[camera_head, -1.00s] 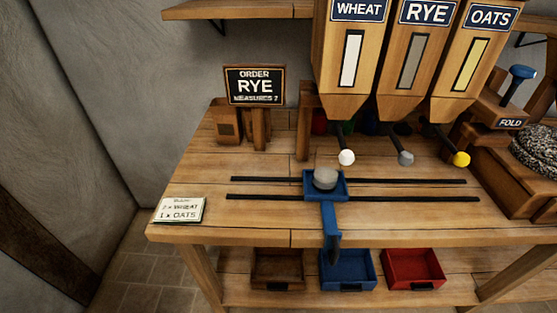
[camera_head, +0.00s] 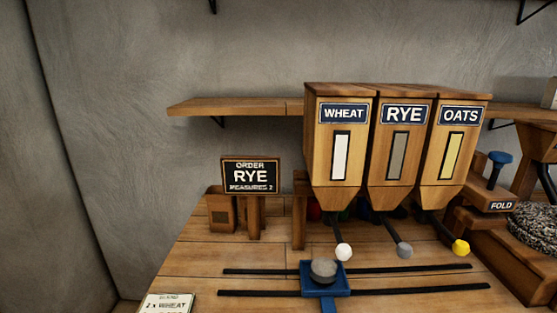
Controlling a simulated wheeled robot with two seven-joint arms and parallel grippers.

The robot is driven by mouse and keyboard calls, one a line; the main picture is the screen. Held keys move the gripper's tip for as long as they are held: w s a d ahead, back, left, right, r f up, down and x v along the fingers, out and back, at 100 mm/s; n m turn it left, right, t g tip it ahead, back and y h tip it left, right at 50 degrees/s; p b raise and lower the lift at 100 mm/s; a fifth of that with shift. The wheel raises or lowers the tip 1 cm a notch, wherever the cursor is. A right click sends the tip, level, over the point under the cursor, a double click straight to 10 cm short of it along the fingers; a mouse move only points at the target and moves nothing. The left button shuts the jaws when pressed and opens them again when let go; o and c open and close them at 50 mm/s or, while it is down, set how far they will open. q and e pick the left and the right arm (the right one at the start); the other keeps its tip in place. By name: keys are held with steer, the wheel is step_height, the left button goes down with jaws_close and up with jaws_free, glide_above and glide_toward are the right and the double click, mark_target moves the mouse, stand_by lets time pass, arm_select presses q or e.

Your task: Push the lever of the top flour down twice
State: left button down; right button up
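Three wooden hoppers stand in a row, labelled WHEAT (camera_head: 339,140), RYE (camera_head: 400,143) and OATS (camera_head: 457,145). Each has a lever sloping down below it: a white-knobbed lever (camera_head: 344,252) under WHEAT, a grey-knobbed lever (camera_head: 404,251) under RYE and a yellow-knobbed lever (camera_head: 461,248) under OATS. Neither of my grippers is in view.
A blue carriage (camera_head: 311,286) with a round grey piece (camera_head: 323,270) sits on two dark rails (camera_head: 430,289) across the bench. A FOLD box (camera_head: 499,205) with a blue-topped handle (camera_head: 499,159) stands at right. A wall shelf (camera_head: 240,106) is behind. Bench left of the rails is mostly clear.

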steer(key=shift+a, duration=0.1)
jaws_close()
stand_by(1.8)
